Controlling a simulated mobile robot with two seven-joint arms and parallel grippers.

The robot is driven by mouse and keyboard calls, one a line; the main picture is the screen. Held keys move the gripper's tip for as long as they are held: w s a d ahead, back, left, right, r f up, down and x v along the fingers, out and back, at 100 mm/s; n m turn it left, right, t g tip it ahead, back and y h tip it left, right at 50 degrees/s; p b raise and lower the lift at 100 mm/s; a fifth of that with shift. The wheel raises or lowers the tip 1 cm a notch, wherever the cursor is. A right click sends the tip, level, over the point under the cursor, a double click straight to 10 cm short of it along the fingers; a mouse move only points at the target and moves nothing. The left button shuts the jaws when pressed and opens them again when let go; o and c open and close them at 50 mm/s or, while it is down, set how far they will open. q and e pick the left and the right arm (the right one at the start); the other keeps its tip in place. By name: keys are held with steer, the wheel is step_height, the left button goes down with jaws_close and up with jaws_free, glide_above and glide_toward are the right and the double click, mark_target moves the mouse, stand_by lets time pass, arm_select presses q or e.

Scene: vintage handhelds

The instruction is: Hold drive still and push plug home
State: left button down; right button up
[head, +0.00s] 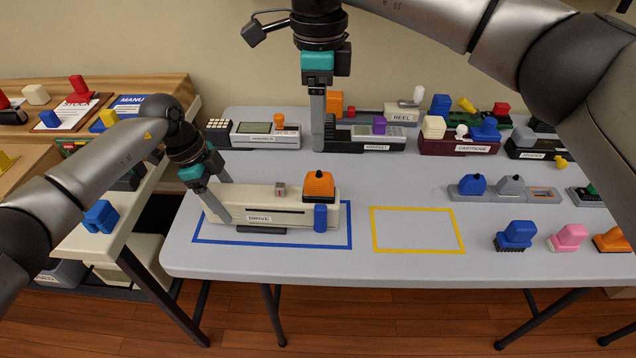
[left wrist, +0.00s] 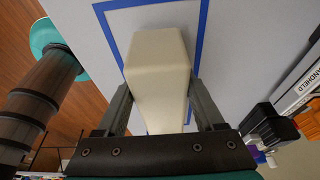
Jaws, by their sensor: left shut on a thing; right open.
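The cream drive (head: 250,203), with a DRIVE label on its front, lies inside the blue tape outline on the grey table. My left gripper (head: 217,193) is shut on the drive's left end; in the left wrist view its fingers lie along both sides of the cream body (left wrist: 160,75). An orange plug (head: 318,184) sits at the top of the drive's right end; I cannot tell how deep it is seated. A blue block (head: 320,218) is at the front right of the drive. My right gripper (head: 318,140) is open, empty and behind the drive, seen edge-on.
A yellow tape outline (head: 417,230) to the right is empty. Handheld devices, including one labelled HANDSET (head: 365,138), line the back of the table. A side bench (head: 115,225) is at left.

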arm_select(q)
steer(key=shift+s+f, duration=0.2)
steer(key=shift+f, duration=0.15)
steer(key=shift+c, duration=1.7)
jaws_free()
steer(key=o, duration=0.3)
steer(key=shift+w+r, duration=0.15)
steer(key=shift+o, duration=0.2)
steer(key=shift+v, duration=3.85)
steer(key=shift+w+r, duration=0.1)
steer(key=v, duration=1.2)
